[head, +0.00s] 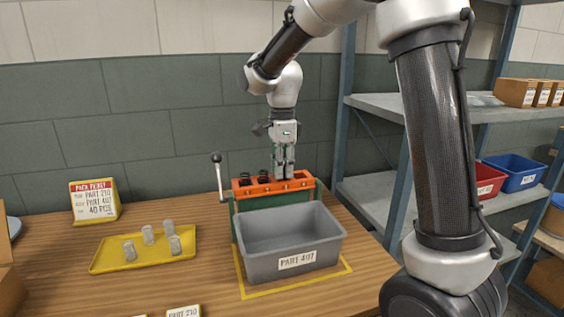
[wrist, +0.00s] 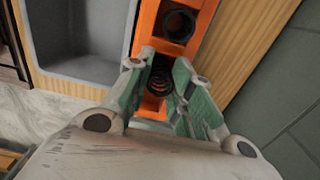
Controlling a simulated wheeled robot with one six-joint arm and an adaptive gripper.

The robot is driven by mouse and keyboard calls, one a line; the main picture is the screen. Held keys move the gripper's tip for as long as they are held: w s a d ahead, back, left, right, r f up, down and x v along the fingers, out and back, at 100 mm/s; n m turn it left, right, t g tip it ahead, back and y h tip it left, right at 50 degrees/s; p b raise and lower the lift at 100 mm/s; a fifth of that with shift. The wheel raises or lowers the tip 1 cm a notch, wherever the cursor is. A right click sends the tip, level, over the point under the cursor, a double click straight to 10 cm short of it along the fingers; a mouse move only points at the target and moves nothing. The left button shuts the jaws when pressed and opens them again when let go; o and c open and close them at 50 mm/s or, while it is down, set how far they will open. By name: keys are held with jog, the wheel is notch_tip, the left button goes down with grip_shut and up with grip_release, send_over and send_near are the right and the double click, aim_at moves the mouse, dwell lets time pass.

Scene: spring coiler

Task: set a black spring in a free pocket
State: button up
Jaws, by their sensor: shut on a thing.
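The coiler fixture has an orange top strip (head: 299,184) with pockets and stands behind the grey bin. Two black springs, one at the left end (head: 245,181) and one beside it (head: 263,177), stand up from its pockets. My gripper (head: 284,174) points straight down over the strip, just right of them. In the wrist view its fingers (wrist: 160,85) are shut on a black spring (wrist: 158,87), whose coils show between the fingertips over a dark pocket. How deep it sits in the pocket cannot be told. The neighbouring pocket (wrist: 180,25) is dark inside with a round black shape.
A grey bin (head: 290,240) labelled PART 407 stands close in front of the fixture. A lever (head: 219,178) rises at the fixture's left. A yellow tray (head: 110,262) with several grey cylinders lies to the left, near a pick ticket stand (head: 94,203). Shelves stand at the right.

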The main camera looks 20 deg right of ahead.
jog(key=shift+f, duration=0.1)
jog(key=o, duration=1)
notch_tip(320, 180, up, 15)
jog(key=shift+r, duration=0.2)
jog(key=s, duration=1.6)
